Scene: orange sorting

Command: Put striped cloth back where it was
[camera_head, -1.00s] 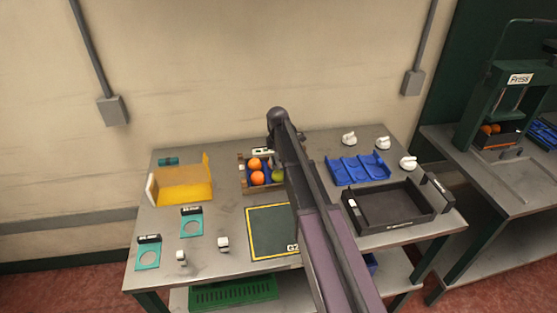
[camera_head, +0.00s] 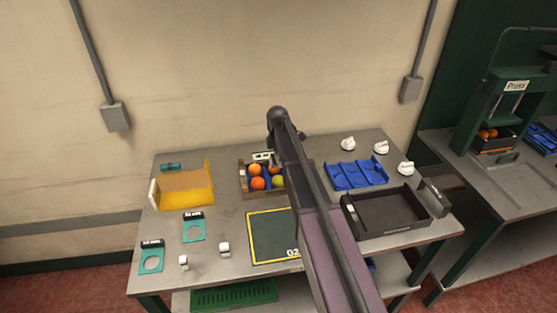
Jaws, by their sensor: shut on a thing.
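The striped cloth is not visible in the head view. My arm crosses the middle of the table, from the bottom edge to above the small fruit crate. My gripper is hidden behind my own arm links, so neither its fingers nor anything in them shows. The crate (camera_head: 243,184) holds oranges (camera_head: 257,170) and a green fruit (camera_head: 278,182); my arm covers its right side. A dark mat with a yellow border (camera_head: 270,236), marked "G2", lies in front of the crate, partly behind my arm.
A yellow tray (camera_head: 185,188) and teal ring plates (camera_head: 193,231) stand at left. At right are a blue tray (camera_head: 359,174), an empty black tray (camera_head: 386,232) and white knobs (camera_head: 381,147). A press (camera_head: 508,100) stands on the right-hand table.

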